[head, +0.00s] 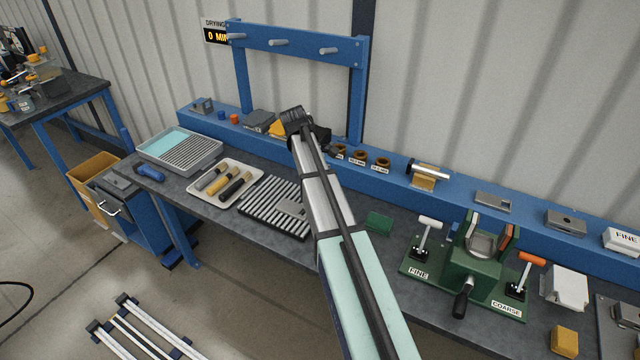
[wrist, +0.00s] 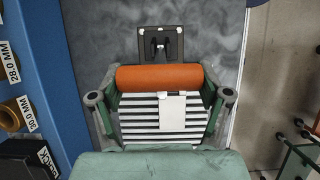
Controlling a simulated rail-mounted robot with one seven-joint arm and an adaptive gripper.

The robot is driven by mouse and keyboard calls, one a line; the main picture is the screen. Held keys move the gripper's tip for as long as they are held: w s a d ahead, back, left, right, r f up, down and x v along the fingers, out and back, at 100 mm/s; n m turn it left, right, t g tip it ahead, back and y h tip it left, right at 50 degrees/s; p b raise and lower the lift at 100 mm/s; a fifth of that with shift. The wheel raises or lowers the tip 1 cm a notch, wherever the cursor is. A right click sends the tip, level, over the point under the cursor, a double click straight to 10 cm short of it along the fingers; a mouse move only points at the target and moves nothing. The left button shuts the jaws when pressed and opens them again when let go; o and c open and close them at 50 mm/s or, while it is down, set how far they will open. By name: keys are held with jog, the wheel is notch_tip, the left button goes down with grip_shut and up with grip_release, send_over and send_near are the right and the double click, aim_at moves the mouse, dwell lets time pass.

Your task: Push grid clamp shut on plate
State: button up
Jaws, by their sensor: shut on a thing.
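In the wrist view, the two fingers of my gripper (wrist: 160,79) are shut on an orange cylindrical handle (wrist: 160,77) lying crosswise between them. A dark base plate with a black bracket (wrist: 162,45), which looks like part of the grid clamp, lies just beyond the handle. Below the handle is the slatted grid (wrist: 138,125) with a small pale grey plate (wrist: 178,112) on it. In the head view, the grid (head: 262,202) lies on the bench with the plate (head: 290,208) on it. My wrist rises over the bench's back; fingertips, handle and clamp are hidden there.
A tray with several handled tools (head: 240,174) and a grey tub (head: 178,153) stand left of the grid. A green vise fixture (head: 470,272) stands to the right. Labelled brown rings (head: 361,158) line the blue back ledge (head: 400,167).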

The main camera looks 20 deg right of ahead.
jog(key=o, duration=1.7)
jog(key=shift+f, duration=0.2)
jog(key=shift+c, duration=0.2)
jog(key=shift+r, duration=0.15)
jog(key=v, duration=0.7)
jog(key=shift+w+r, duration=0.1)
